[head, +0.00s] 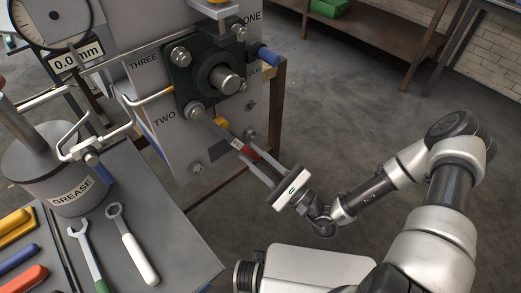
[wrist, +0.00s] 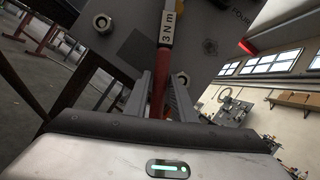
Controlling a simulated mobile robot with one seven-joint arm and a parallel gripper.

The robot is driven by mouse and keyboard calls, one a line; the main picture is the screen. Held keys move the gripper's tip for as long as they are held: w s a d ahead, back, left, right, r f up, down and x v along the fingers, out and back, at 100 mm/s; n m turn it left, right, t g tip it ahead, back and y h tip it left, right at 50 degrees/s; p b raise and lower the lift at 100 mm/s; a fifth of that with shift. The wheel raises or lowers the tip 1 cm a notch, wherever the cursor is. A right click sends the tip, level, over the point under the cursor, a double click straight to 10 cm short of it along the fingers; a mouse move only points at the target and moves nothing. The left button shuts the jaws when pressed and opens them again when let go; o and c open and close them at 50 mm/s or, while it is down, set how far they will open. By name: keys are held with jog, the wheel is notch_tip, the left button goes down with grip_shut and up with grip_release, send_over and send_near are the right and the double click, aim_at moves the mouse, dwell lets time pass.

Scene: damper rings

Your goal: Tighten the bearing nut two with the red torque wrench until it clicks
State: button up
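My gripper (head: 262,165) is shut on the red handle. In the wrist view the wrench (wrist: 158,92) lies between both fingers and shows a "3 Nm" label; its far end is cut off by the frame top.
A grey bench (head: 185,243) at the lower left carries a grease pot (head: 55,178), a green-handled spanner (head: 86,255), a white-handled ring spanner (head: 135,252) and coloured tools. A blue-tipped part (head: 268,55) sticks out right of the flange. The floor to the right is clear.

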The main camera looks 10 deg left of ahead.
jog(key=s+a+f+m, duration=0.1)
jog(key=s+a+f+m+t, duration=0.1)
jog(key=s+m, duration=0.1)
jog(key=shift+a+t+b, duration=0.15)
jog(key=shift+t+b, duration=0.15)
jog(key=shift+b, duration=0.1)
jog(key=shift+s+a, duration=0.1)
jog(key=shift+s, duration=0.05)
jog(key=shift+s+a+f+m+t+h, duration=0.2)
jog(key=shift+s+a+m, duration=0.25)
jog(key=shift+s+m, duration=0.15)
jog(key=shift+s+a+f+m+t+h, duration=0.1)
jog(key=shift+s+a+m+h, duration=0.1)
jog(key=shift+s+a+m, duration=0.3)
jog(key=shift+s, duration=0.2)
jog(key=shift+s+a+f+m, duration=0.1)
jog(key=shift+s+a+m, duration=0.1)
jog(key=shift+m, duration=0.1)
jog(key=shift+s+a+f+m+t+h+p, duration=0.15)
jog(key=shift+s+a+m+t+h+p, duration=0.25)
jog(key=shift+s+a+m+t, duration=0.45)
dwell(0.4)
jog(key=shift+s+a+m, duration=0.25)
jog(key=shift+s+m, duration=0.1)
jog(key=shift+s, duration=0.2)
